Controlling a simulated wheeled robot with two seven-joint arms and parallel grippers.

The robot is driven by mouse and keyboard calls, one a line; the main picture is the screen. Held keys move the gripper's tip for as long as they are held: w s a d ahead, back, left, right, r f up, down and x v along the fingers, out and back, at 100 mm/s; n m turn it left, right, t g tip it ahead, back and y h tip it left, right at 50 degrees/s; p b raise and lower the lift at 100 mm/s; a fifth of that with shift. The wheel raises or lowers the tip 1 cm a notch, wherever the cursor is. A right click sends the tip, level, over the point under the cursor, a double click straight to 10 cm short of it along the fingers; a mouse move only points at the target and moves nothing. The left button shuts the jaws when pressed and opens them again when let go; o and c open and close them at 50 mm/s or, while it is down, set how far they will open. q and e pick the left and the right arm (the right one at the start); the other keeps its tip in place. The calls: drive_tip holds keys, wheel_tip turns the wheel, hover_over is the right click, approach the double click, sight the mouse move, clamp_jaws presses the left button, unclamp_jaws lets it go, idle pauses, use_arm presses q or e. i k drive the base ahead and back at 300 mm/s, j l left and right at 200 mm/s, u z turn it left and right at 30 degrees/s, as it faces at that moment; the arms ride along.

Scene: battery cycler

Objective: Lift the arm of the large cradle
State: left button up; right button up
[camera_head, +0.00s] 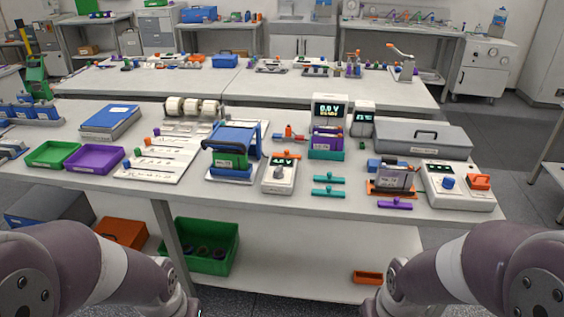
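The thing that looks most like the large cradle (244,172) stands near the front edge of the table, left of centre. A smaller cradle-like holder (392,189) with an orange base stands to the right. My two arms enter at the lower left and lower right, apart from the table; neither gripper shows.
A grey meter (280,174) stands close to the blue cradle's right. A white board (150,166) with small parts lies to its left, beyond which are purple (94,172) and green trays (53,154). Display units (328,112) stand behind right. Teal bars (328,193) lie in front.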

sight(240, 139)
drive_tip(key=i+l, duration=0.3)
drive_tip(key=i, duration=0.15)
drive_tip(key=i+l+z, duration=0.15)
drive_tip(key=i, duration=0.3)
drive_tip(key=l, duration=0.1)
